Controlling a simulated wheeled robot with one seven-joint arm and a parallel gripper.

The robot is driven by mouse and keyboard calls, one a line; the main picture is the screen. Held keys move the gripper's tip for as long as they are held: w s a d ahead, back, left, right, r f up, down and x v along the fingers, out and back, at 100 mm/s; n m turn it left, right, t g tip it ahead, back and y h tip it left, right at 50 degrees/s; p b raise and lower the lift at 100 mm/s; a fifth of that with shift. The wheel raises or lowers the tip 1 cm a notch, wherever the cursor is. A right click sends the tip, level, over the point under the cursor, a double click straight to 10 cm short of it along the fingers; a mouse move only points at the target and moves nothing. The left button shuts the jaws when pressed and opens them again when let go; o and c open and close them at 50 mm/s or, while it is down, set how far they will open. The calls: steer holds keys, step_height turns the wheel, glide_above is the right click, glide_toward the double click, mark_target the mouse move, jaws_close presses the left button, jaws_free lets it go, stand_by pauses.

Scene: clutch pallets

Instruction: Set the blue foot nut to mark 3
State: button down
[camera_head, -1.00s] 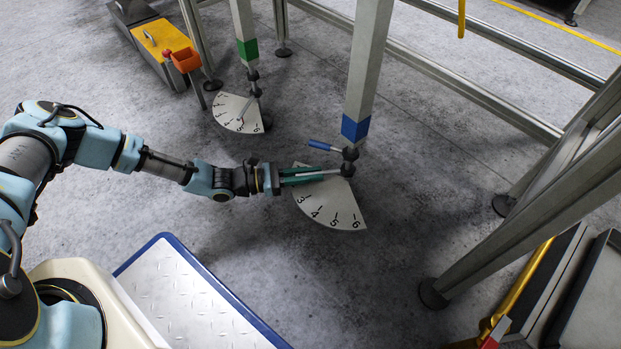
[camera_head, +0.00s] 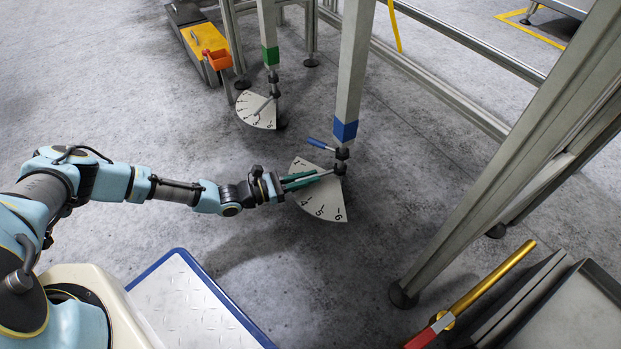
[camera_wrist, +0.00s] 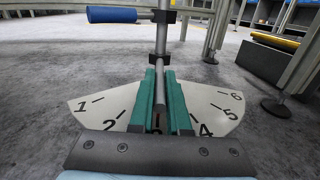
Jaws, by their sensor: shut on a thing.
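The blue-banded leg (camera_head: 345,130) stands over a pale fan-shaped dial (camera_head: 330,207). Its foot has a black nut (camera_head: 340,169) with a grey lever on it. My gripper (camera_head: 316,177) is shut on that lever with green fingers, low over the dial. In the wrist view the fingers (camera_wrist: 160,78) lie between marks 2 and 4 on the dial (camera_wrist: 225,97) and hide the 3.
A green-banded leg (camera_head: 269,55) with its own dial (camera_head: 257,110) stands behind. A slanted grey frame post (camera_head: 500,170) stands at right. A white plate with a blue edge (camera_head: 190,300) lies in front. Floor left of the dial is open.

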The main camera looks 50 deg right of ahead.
steer(key=c, duration=0.9)
jaws_free()
steer(key=shift+w+a, duration=0.1)
steer(key=p+v, duration=0.2)
steer(key=v, duration=0.8)
steer(key=shift+w+a+p, duration=0.1)
steer(key=shift+a+p, duration=0.2)
steer(key=shift+p, duration=0.1)
steer(key=shift+r, duration=0.1)
